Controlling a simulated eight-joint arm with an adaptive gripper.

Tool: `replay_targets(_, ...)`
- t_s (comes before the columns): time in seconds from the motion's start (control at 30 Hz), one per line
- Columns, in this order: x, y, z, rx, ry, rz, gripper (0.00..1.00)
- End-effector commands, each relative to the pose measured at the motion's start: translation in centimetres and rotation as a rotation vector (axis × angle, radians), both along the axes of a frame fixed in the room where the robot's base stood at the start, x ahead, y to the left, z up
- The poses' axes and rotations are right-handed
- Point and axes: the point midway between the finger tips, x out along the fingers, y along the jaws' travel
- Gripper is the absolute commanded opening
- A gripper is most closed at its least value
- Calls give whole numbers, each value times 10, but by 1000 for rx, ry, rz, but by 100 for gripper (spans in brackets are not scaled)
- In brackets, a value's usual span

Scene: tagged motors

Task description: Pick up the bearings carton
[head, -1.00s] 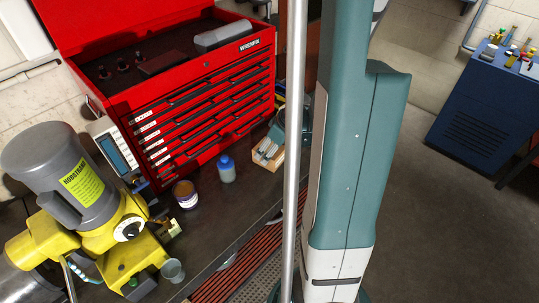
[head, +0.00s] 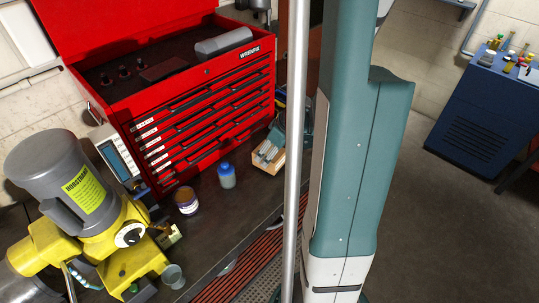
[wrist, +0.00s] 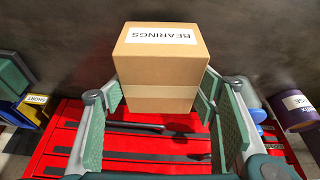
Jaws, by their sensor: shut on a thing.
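The bearings carton (wrist: 160,60) is a brown cardboard box with a tape band and a white label reading BEARINGS. It shows in the wrist view at top centre. My gripper (wrist: 160,101) is shut on it, with a green-padded finger at its left and right sides. Whether the carton touches the surface beneath is hard to tell. Neither the carton nor my gripper shows in the head view, where my teal arm and a grey pole cover the middle.
A red tool chest (head: 205,110) with its lid up stands on the dark bench (head: 222,207). A yellow and grey machine (head: 85,205) is at left. A blue-capped bottle (head: 226,176), a brown jar (head: 186,200) and a wooden box (head: 268,157) stand before the chest.

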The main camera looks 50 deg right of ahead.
Motion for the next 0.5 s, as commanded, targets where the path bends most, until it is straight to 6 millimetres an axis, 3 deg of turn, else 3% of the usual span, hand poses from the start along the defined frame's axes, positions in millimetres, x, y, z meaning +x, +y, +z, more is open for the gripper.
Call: replay_targets(0.5, 0, 0, 56, 0, 0, 0, 34)
